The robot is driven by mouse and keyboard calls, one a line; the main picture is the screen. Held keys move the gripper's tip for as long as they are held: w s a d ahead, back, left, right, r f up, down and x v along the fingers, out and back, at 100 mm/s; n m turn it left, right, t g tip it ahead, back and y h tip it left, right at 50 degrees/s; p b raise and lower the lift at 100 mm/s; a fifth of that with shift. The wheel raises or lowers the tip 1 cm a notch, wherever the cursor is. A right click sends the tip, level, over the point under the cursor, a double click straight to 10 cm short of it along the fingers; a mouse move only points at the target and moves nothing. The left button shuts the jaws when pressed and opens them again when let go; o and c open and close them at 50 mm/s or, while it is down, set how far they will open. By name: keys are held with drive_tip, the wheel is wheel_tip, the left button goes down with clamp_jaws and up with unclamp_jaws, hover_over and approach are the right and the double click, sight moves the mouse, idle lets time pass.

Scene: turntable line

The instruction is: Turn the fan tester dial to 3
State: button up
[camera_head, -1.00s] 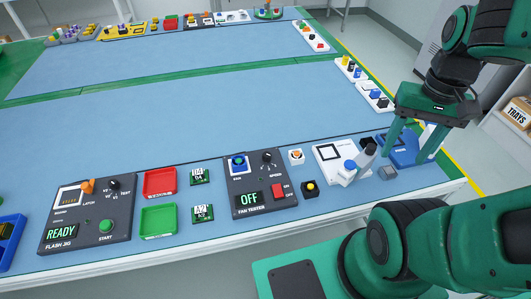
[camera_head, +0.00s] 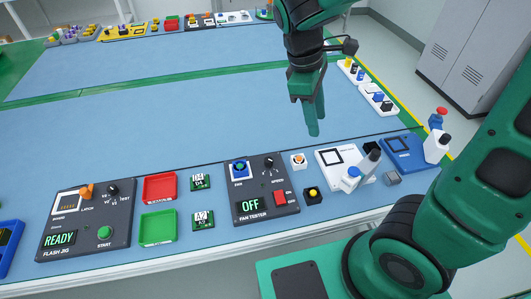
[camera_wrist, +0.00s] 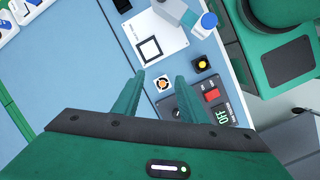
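The fan tester (camera_head: 242,214) is a dark box at the front of the table. It has a blue-framed fan, a green display reading OFF, a red rocker switch and a black speed dial (camera_head: 268,162) at upper right. The dial's setting is too small to read. My gripper (camera_head: 313,130) is in the air behind and to the right of the tester, fingers pointing down. In the wrist view my gripper (camera_wrist: 159,76) is open and empty. There the tester (camera_wrist: 211,110) shows beyond the right finger, which with the gripper body hides much of it.
A white orange-centred button block (camera_head: 299,161) and a black yellow-button block (camera_head: 313,195) sit right of the tester. Further right are a white pad (camera_head: 330,173), bottles and a blue pad (camera_head: 402,145). The flash jig (camera_head: 112,233) and trays are left. The middle mat is clear.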

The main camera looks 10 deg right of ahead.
sight(268, 159)
drive_tip(key=w+a+f+n+t+h, duration=0.1)
drive_tip(key=a+f+n, duration=0.1)
drive_tip(key=a+n, duration=0.45)
drive_tip(key=a+f+n, duration=0.2)
drive_tip(key=a+n, duration=0.1)
drive_tip(key=a, duration=0.6)
drive_tip(key=shift+m, duration=0.25)
drive_tip(key=x, duration=1)
drive_tip(key=shift+w+d+f, duration=0.1)
drive_tip(key=shift+w+f, duration=0.05)
drive_tip(key=shift+w, duration=0.05)
